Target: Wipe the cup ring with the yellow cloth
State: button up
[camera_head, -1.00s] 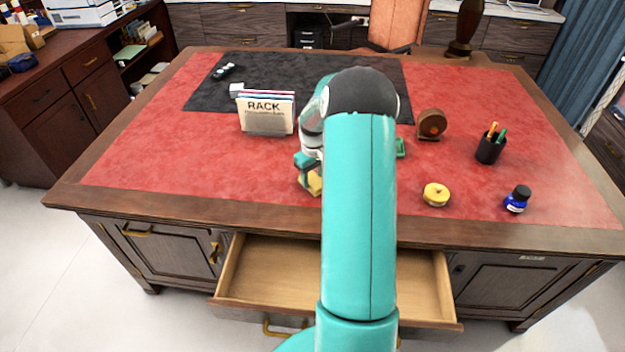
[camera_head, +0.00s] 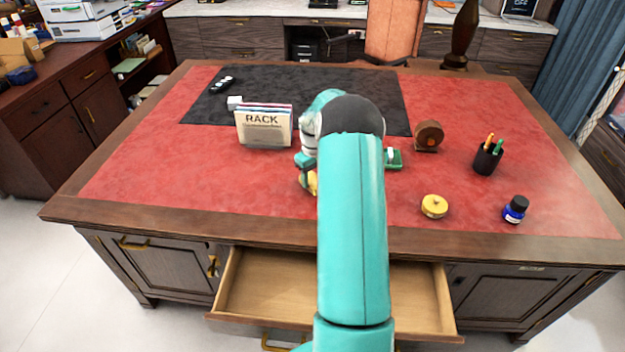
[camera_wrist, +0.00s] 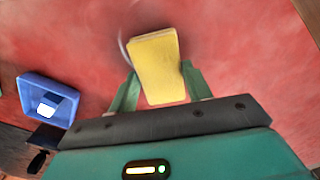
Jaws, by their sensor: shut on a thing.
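The yellow cloth (camera_wrist: 156,55) is a thick folded pad held between the green fingers of my gripper (camera_wrist: 158,80) in the wrist view. My gripper is shut on it, over the red leather. A thin pale arc, part of the cup ring (camera_wrist: 122,46), shows just left of the cloth's far end; the rest is hidden or blurred. In the head view a bit of the yellow cloth (camera_head: 312,183) shows left of my arm, low over the red leather. My arm hides much of the gripper there. I cannot tell whether the cloth touches the desk.
A file rack (camera_head: 265,128) stands left of my gripper. A drawer (camera_head: 270,285) is open in front.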

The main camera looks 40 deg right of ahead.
jog(key=shift+w+d+f, duration=0.15)
jog(key=shift+w+d, duration=0.6)
jog(key=shift+d, duration=0.1)
jog(key=shift+s+d, duration=0.9)
jog(key=shift+s, duration=0.15)
jog(key=shift+s+a, duration=1.15)
jog(key=shift+a, duration=0.3)
jog(key=shift+s+a, duration=1.05)
jog(key=shift+a, duration=0.2)
jog(key=shift+s+a, duration=1)
jog(key=shift+a, duration=0.25)
jog(key=shift+w, duration=0.1)
